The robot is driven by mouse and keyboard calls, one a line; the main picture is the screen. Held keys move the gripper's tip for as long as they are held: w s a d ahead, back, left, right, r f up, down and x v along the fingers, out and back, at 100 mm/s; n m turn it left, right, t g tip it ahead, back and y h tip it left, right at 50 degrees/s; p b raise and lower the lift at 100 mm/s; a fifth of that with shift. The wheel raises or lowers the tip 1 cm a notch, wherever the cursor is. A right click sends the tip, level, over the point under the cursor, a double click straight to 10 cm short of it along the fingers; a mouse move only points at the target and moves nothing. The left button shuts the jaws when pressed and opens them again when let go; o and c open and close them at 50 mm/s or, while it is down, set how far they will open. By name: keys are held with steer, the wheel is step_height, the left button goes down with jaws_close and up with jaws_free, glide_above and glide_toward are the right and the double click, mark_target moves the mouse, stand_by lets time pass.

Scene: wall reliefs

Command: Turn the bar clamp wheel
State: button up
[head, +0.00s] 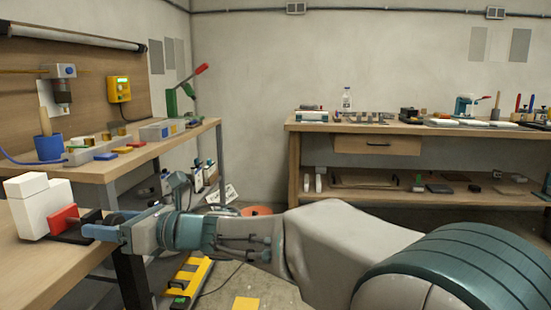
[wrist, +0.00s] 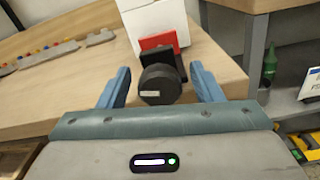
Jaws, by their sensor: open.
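The bar clamp wheel is a dark round knob (wrist: 158,84) in the wrist view, facing me. Behind it is a red plate (wrist: 160,41) on a black base, against a white block (wrist: 158,22). In the head view the red plate (head: 62,218) and white block (head: 33,202) sit on the wooden bench at the left. My gripper (wrist: 160,70) is open, with its blue fingers on either side of the wheel and visible gaps to both. In the head view my gripper (head: 100,228) reaches over the bench edge and partly hides the wheel.
The wooden bench top (wrist: 60,92) is mostly clear around the clamp. A grey table leg (wrist: 254,55) stands to the right in the wrist view. A yellow device (head: 190,278) lies on the floor beside my arm. A second workbench (head: 400,125) stands along the back wall.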

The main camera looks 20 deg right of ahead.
steer(key=n, duration=0.3)
steer(key=shift+p, duration=0.35)
steer(key=p+v, duration=0.3)
steer(key=v, duration=1.1)
steer(key=w+d+r+m+t+h+p, duration=0.6)
steer(key=d+r+m+t+h+p, duration=0.15)
steer(key=m, duration=0.75)
steer(key=s+d+r+m+g+h+p, duration=0.2)
steer(key=d+m+h+p, duration=0.6)
steer(key=m, duration=0.9)
steer(key=shift+s+d+r+m+p, duration=0.25)
steer(key=shift+d+r+m+p, duration=0.2)
steer(key=shift+p, duration=1.15)
